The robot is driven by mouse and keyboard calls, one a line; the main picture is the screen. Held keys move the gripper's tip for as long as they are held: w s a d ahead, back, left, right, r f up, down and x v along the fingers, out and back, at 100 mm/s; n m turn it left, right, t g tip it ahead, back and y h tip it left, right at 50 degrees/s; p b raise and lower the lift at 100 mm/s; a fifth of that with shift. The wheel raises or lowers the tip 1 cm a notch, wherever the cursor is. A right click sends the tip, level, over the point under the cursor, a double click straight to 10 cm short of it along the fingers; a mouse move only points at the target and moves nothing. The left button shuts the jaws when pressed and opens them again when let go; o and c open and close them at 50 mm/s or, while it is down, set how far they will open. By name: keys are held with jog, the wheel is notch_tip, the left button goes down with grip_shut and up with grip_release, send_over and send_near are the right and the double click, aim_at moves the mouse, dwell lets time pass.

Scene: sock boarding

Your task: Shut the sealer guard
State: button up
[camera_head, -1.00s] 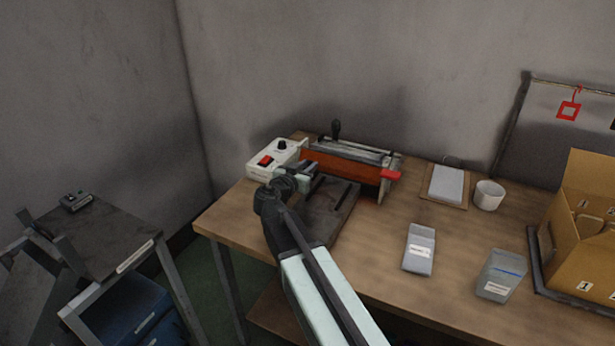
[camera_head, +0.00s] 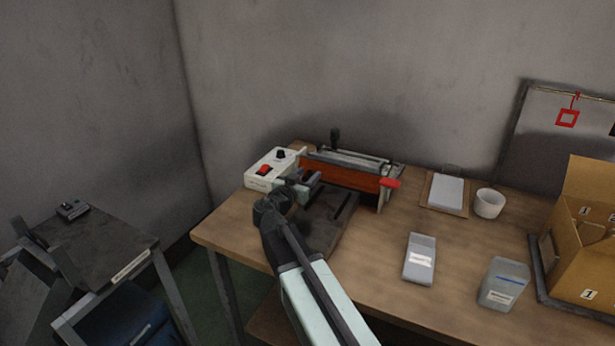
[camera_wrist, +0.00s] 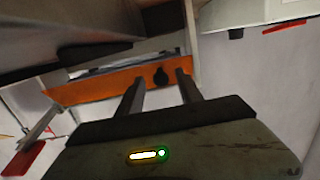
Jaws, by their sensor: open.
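The sealer (camera_head: 350,160) stands at the back of the wooden bench, with a dark lever knob on top. Its orange guard panel (camera_head: 342,176) runs along the front side, with a red tab (camera_head: 390,183) at its right end. I cannot tell how far the guard is open. My gripper (camera_head: 306,182) is open and empty, in front of the panel's left end and above a dark plate. In the wrist view the fingers (camera_wrist: 160,82) point at the orange panel (camera_wrist: 115,82), with a dark knob between them. The red tab shows there at lower left (camera_wrist: 24,158).
A white control box (camera_head: 272,168) with a red switch sits left of my gripper. A clipboard (camera_head: 446,192), a white cup (camera_head: 488,203), two grey packs (camera_head: 420,258) (camera_head: 503,283) and a cardboard box (camera_head: 585,235) stand to the right. A dark side table (camera_head: 85,250) is at left.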

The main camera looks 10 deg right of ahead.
jog(key=v, duration=0.7)
jog(key=shift+s+a+p, duration=0.25)
jog(key=shift+s+p, duration=0.1)
jog(key=shift+d, duration=0.1)
